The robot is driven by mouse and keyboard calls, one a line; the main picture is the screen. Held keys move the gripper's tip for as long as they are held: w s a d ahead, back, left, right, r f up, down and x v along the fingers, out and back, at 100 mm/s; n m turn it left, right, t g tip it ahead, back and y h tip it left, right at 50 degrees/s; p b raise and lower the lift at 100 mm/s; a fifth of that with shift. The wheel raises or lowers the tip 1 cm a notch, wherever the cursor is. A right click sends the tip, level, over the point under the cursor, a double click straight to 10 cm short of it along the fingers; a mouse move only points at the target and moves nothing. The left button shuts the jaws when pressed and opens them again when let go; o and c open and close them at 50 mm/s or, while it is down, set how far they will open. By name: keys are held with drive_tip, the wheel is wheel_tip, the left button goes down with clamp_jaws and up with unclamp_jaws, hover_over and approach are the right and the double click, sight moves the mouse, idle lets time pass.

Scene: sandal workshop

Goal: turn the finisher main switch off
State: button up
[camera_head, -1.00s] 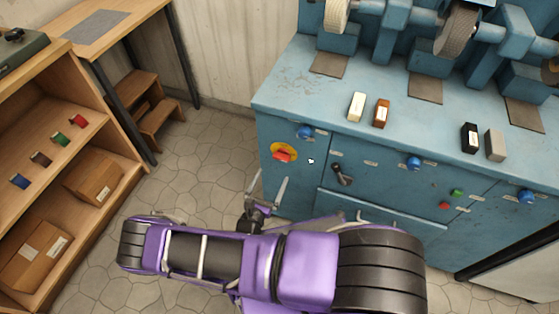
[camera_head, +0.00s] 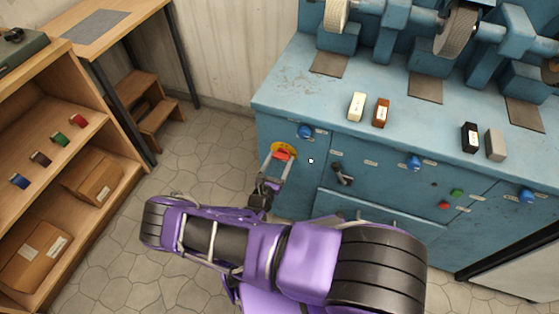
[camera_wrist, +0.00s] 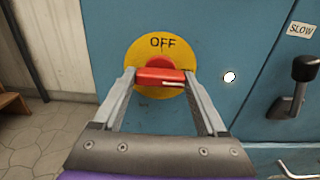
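The finisher main switch is a red bar handle (camera_wrist: 160,77) on a round yellow plate (camera_wrist: 150,112) with OFF printed at its top. The bar lies level, its white mark at the right end, not at OFF. It also shows in the head view (camera_head: 283,154) on the blue cabinet's left front. My gripper (camera_wrist: 159,74) is open, with one fingertip at each end of the bar. I cannot tell whether the fingers touch it.
A bright white lamp (camera_wrist: 230,77) sits right of the plate. A black lever (camera_wrist: 299,90) marked SLOW stands further right. The blue cabinet (camera_head: 300,185) also carries blue knobs and red and green buttons. A wooden shelf (camera_head: 60,140) stands left across clear floor.

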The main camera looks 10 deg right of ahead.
drive_tip(key=c, duration=0.8)
drive_tip(key=shift+n, duration=0.4)
drive_tip(key=n+b, duration=0.2)
drive_tip(key=n, duration=0.1)
drive_tip(key=shift+f+n, duration=0.1)
drive_tip(key=shift+n, duration=0.3)
drive_tip(key=n+b, duration=0.1)
drive_tip(key=n, duration=0.3)
drive_tip(key=shift+n, duration=0.3)
drive_tip(key=n+b, duration=0.2)
drive_tip(key=n, duration=0.2)
drive_tip(key=n+b, duration=0.1)
drive_tip(key=n, duration=0.3)
drive_tip(key=shift+n, duration=0.3)
